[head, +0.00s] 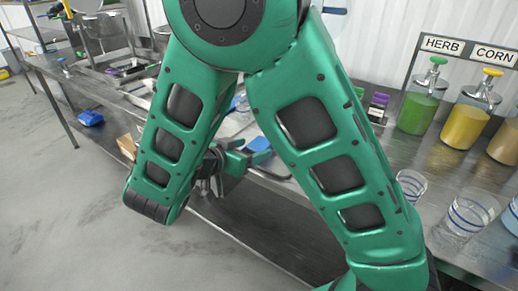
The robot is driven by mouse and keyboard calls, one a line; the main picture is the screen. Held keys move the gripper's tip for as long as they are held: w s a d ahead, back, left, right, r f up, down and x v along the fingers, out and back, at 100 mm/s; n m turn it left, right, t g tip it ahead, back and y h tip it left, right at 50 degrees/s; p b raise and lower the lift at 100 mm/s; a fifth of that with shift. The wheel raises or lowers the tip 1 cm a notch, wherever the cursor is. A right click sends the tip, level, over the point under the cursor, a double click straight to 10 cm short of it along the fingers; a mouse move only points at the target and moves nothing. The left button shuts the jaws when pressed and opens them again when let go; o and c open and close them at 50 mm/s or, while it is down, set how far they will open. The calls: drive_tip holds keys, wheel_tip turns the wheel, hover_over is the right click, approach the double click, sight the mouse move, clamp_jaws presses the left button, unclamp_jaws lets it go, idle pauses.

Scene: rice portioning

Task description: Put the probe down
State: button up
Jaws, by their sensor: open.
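My gripper (210,183) shows small in the head view, between my two large green arm links and partly hidden by the left one. It is open, near the front edge of the steel table (232,208). I cannot make out the probe; my arm covers much of the table. A small blue thing (259,145) lies just right of my gripper, and I cannot tell what it is.
Bottles of green (417,108) and yellow (467,122) liquid stand at the right under HERB and CORN signs (467,50). Clear blue-banded cups (466,217) stand before them. A sink area (112,55) is at the back left. The grey floor (70,210) is open.

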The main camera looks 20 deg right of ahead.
sight(258, 145)
drive_tip(key=x, duration=0.4)
drive_tip(key=shift+r, duration=0.1)
drive_tip(key=c, duration=1.3)
drive_tip(key=shift+r, duration=0.15)
